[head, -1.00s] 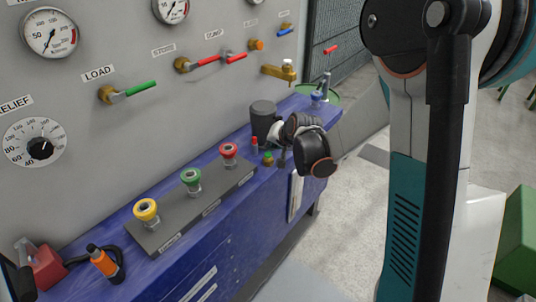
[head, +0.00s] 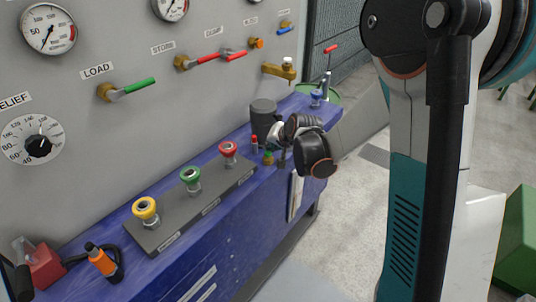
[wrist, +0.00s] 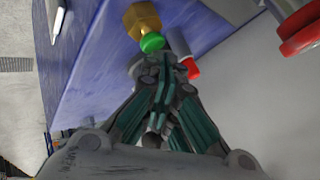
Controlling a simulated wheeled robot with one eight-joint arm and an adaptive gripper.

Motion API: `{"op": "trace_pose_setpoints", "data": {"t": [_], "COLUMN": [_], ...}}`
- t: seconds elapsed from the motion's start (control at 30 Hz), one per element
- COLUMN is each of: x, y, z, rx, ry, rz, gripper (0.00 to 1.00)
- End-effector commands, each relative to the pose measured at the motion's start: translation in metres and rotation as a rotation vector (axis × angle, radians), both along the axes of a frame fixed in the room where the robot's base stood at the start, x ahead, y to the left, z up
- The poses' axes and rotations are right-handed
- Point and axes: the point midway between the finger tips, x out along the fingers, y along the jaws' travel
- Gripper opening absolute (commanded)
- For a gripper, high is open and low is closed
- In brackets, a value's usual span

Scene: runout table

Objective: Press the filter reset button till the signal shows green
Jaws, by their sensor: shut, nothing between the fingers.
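A brass hex fitting with a green cap (wrist: 152,42) stands on the blue bench beside the fingertips in the wrist view. It shows small in the head view (head: 268,158), left of my gripper. No label on it is readable, so I cannot tell whether it is the reset button or the signal. My gripper (wrist: 163,68) is shut and empty. Its tips look very close to the green cap; contact cannot be told. A small red-topped piece (wrist: 191,68) is just right of the tips, partly hidden. In the head view a red piece (head: 254,143) stands near a dark canister (head: 263,117).
A strip (head: 168,236) with yellow (head: 146,210), green (head: 190,175) and red (head: 228,149) knobs lies on the bench (head: 226,222). The grey panel (head: 100,55) behind carries gauges and levers. An orange-and-black item (head: 104,262) lies at the near left.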

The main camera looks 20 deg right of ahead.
Motion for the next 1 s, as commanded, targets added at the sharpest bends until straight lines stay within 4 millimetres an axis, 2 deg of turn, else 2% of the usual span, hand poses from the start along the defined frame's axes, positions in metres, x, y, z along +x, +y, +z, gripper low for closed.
{"op": "trace_pose_setpoints", "data": {"t": [1.0], "x": [-0.0001], "y": [0.0], "z": [-0.0074], "rx": [0.0], "ry": [0.0], "rz": [0.0], "gripper": [0.0]}}
